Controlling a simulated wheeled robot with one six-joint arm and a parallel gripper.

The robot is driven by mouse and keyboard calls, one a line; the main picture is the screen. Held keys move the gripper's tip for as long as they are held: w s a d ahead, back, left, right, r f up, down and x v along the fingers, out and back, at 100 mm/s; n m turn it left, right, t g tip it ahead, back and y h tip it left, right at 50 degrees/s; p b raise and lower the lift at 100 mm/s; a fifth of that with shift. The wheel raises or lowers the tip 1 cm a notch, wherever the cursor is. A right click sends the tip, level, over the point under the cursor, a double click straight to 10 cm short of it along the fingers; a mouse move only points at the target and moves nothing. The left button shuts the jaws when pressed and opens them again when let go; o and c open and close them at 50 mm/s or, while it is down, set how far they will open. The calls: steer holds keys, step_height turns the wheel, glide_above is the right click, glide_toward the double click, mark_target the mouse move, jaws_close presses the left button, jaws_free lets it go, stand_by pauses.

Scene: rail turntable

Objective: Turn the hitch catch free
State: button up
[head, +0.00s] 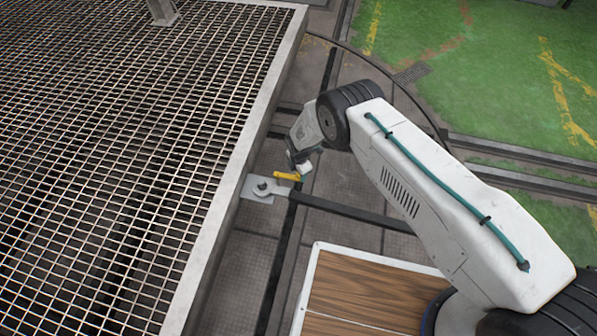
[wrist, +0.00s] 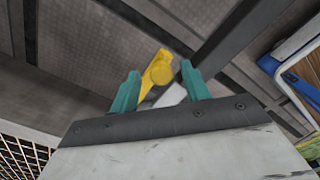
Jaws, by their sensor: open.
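The hitch catch is a small yellow lever (head: 287,176) beside a grey hitch plate (head: 257,190) with a dark pin, at the edge of the mesh deck. In the wrist view the yellow catch (wrist: 160,68) shows a round hub and an arm pointing up. My gripper (head: 303,165) is just above the catch. Its two teal fingers (wrist: 157,92) are apart, one on each side of the catch's lower part. I cannot tell whether either finger touches it. The gripper's fingers are mostly hidden in the head view.
A dark bar (head: 345,210) runs right from the hitch plate. The mesh deck (head: 235,175) with its pale rim fills the left. A wood-topped platform (head: 365,290) lies at the bottom, near my arm. Dark rails cross the metal floor, with green floor beyond.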

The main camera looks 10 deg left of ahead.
step_height(320, 180, up, 8)
steer(key=shift+f, duration=0.15)
stand_by(0.7)
